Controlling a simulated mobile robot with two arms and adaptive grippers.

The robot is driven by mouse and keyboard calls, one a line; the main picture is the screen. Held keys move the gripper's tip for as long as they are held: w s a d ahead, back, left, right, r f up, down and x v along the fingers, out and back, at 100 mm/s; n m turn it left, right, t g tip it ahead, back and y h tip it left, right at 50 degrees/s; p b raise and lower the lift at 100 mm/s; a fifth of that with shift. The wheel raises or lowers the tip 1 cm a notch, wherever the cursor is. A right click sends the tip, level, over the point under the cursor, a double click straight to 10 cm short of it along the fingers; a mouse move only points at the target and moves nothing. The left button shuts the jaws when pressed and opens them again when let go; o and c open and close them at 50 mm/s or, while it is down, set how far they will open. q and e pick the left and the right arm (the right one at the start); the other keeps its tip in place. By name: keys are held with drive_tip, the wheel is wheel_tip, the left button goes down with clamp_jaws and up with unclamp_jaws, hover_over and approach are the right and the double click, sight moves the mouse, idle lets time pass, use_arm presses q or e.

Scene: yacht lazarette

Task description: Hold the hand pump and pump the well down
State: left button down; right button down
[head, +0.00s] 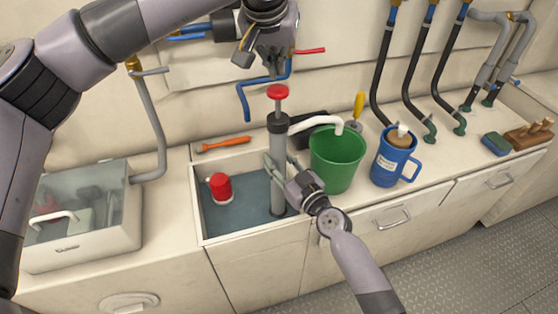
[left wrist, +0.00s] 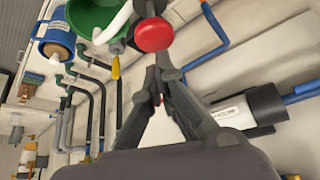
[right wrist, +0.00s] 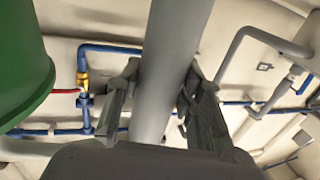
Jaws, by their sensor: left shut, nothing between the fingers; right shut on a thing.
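The hand pump (head: 279,150) stands upright in the well (head: 205,241), its grey tube reaching into the dark water. Its red knob (head: 278,91) tops a thin rod above the dark collar. My right gripper (head: 277,173) is shut around the grey tube, which also fills the middle of the right wrist view (right wrist: 172,60). My left gripper (head: 273,72) is shut and empty just above the red knob. In the left wrist view the knob (left wrist: 152,34) shows just beyond the fingertips. A white hose (head: 318,121) leads from the pump to the green bucket (head: 337,165).
A red float-like piece (head: 220,187) sits in the well. An orange-handled tool (head: 223,144) lies behind it. A blue mug (head: 391,163) stands right of the bucket. A clear-lidded box (head: 85,240) is at left. Pipes and hoses run along the back wall.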

sight(277, 90)
use_arm(q)
drive_tip(key=shift+f, duration=1.35)
drive_tip(key=shift+w, duration=0.25)
idle(0.4)
drive_tip(key=shift+f, duration=0.1)
drive_tip(key=shift+f, duration=2.25)
drive_tip(key=shift+r, duration=2.35)
